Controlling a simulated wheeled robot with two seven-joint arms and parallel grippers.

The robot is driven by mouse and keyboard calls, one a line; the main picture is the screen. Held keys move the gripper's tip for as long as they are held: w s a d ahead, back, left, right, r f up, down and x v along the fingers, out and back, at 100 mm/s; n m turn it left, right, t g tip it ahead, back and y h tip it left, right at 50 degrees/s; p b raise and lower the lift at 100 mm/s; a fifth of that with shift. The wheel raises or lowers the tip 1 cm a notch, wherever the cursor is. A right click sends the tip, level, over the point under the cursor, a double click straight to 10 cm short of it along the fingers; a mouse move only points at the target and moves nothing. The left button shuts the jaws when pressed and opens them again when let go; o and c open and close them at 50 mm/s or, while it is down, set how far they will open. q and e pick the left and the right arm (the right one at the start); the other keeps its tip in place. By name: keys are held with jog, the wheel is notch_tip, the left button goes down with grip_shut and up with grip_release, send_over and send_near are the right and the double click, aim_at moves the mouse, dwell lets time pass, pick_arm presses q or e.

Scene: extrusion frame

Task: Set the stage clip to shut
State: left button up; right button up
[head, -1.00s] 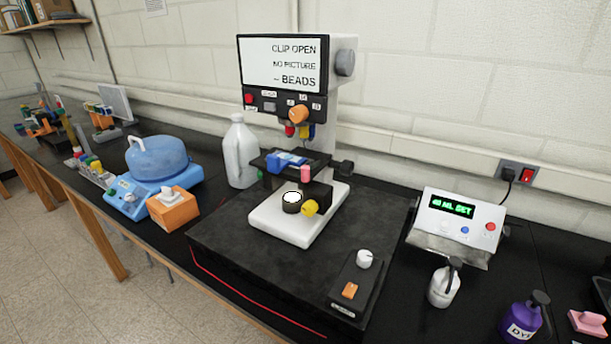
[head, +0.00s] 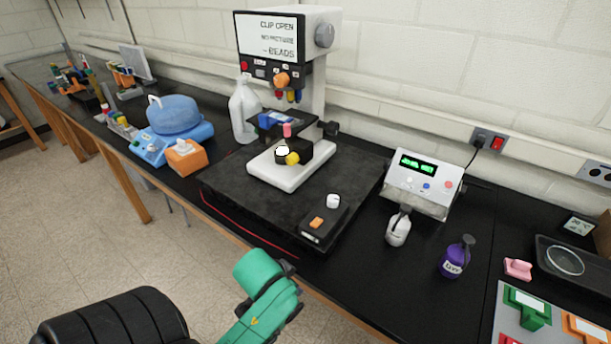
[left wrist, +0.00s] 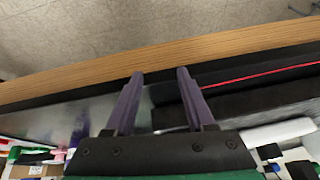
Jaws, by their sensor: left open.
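The microscope (head: 318,90) stands on a black slab, and its screen (head: 267,35) reads "CLIP OPEN". Its dark stage (head: 268,131) carries a blue piece (head: 275,118) and a small upright pink piece (head: 287,130). I cannot tell for sure which piece is the stage clip. My left arm shows at the bottom of the head view, well short of the stage; its fingers are not clear there. In the left wrist view my left gripper (left wrist: 160,72) is open and empty, its two purple fingers apart over the bench's wooden edge. My right gripper is not in view.
A control box with a white knob (head: 333,201) and orange switch lies on the slab's front. A white bottle (head: 398,229), purple bottle (head: 457,256) and display unit (head: 422,183) stand right. An orange box (head: 186,158) and jug (head: 244,110) stand left.

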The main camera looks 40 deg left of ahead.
pick_arm(q)
jog(key=w+a+r+n+t+y, duration=0.2)
jog(key=w+a+r+t, duration=0.25)
jog(key=r, duration=0.45)
jog(key=w+a+r+n+t+y, duration=0.15)
jog(key=w+a+r+t, duration=0.3)
jog(key=r, duration=0.45)
jog(key=w+a+r+n+t+y, duration=0.1)
jog(key=w+a+r+t+y, duration=0.2)
jog(key=a+r, duration=0.4)
jog(key=shift+h, duration=0.55)
jog(key=p+x, duration=0.1)
jog(key=x, duration=0.3)
jog(key=d+p+x, duration=0.1)
jog(key=x, duration=0.4)
jog(key=r+p+x, duration=0.1)
jog(key=p+x, duration=0.1)
jog(key=x, duration=0.2)
jog(key=shift+w+d, duration=0.3)
jog(key=shift+w, duration=0.2)
jog(key=shift+w+f, duration=0.1)
jog(key=shift+w, duration=0.35)
jog(key=shift+a, duration=0.1)
grip_shut()
